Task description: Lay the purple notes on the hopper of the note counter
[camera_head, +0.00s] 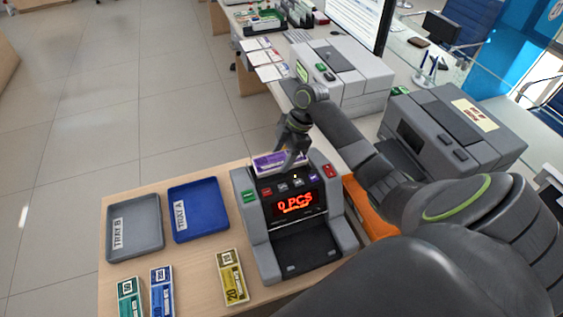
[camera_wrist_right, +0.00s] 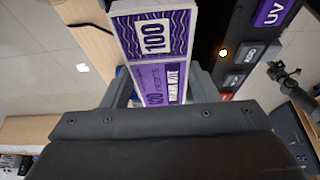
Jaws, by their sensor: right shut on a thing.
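The purple notes (camera_head: 279,161) are a bundle marked 100, at the top of the note counter (camera_head: 246,219) in the head view. My right gripper (camera_head: 291,153) is shut on the purple notes, which also show large between its fingers in the right wrist view (camera_wrist_right: 152,45). The notes are at the hopper at the back of the counter; I cannot tell whether they touch it. The counter's red display reads 0 PCS, with buttons above it. Part of the hopper is hidden by the gripper and notes. My left gripper is not in view.
A blue tray A (camera_head: 205,207) and grey tray B (camera_head: 148,244) lie left of the counter. Yellow notes (camera_head: 231,277), blue notes (camera_head: 161,291) and green notes (camera_head: 129,299) lie in front. Grey machines (camera_head: 455,130) stand on the counter at right.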

